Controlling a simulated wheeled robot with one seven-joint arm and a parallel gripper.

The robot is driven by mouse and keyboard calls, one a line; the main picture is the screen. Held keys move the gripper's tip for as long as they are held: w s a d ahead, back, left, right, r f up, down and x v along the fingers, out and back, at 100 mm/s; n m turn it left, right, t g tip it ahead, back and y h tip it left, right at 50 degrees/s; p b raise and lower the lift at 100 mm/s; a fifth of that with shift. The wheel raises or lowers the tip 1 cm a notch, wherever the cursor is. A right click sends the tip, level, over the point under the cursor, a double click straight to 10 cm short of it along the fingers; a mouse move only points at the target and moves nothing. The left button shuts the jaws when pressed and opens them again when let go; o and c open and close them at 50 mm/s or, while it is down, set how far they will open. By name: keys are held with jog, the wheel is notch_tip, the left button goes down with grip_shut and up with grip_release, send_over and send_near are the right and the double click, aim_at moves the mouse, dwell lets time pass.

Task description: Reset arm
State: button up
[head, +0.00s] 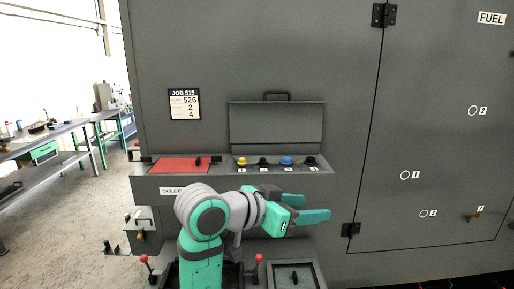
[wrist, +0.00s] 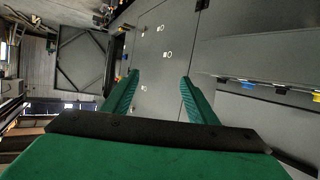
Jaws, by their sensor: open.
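My gripper (head: 328,208) is open and empty, with its two green fingers pointing right in the head view. It hangs in front of the enclosure, below the shelf that holds the row of coloured knobs. In the wrist view my gripper (wrist: 158,88) shows both fingers spread apart with nothing between them. My arm bends low in front of the enclosure. The grey enclosure door (head: 440,130) stands to the right of the gripper and looks closed.
An open-lidded box (head: 277,128) holds a yellow knob (head: 241,161), a blue knob (head: 286,160) and dark ones. A red mat (head: 180,165) lies left of it. A job card (head: 184,104) is above. Workbenches (head: 50,150) stand far left. Floor at left is clear.

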jog(key=w+f+n+t+y, duration=0.1)
jog(key=w+f+n+t, duration=0.2)
jog(key=f, duration=0.7)
jog(key=f+n+t, duration=0.2)
jog(key=f+n, duration=0.2)
jog(key=f, duration=0.5)
jog(key=s+a+f+n+t+y, duration=0.1)
jog(key=s+a+f+n+y, duration=0.25)
jog(key=s+f, duration=0.55)
jog(key=s+a+f+n+t+y, duration=0.25)
jog(key=s+f+y, duration=0.2)
jog(key=f, duration=0.85)
jog(key=s+a+m+y, duration=0.1)
jog(key=s+a, duration=0.1)
jog(key=s, duration=1.3)
jog(key=s+a+m+y, duration=0.1)
jog(key=s+a, duration=0.2)
jog(key=s, duration=1.2)
jog(key=shift+s+f+g+y, duration=0.15)
jog(key=shift+f+g+y, duration=0.2)
jog(key=shift+f+y, duration=0.05)
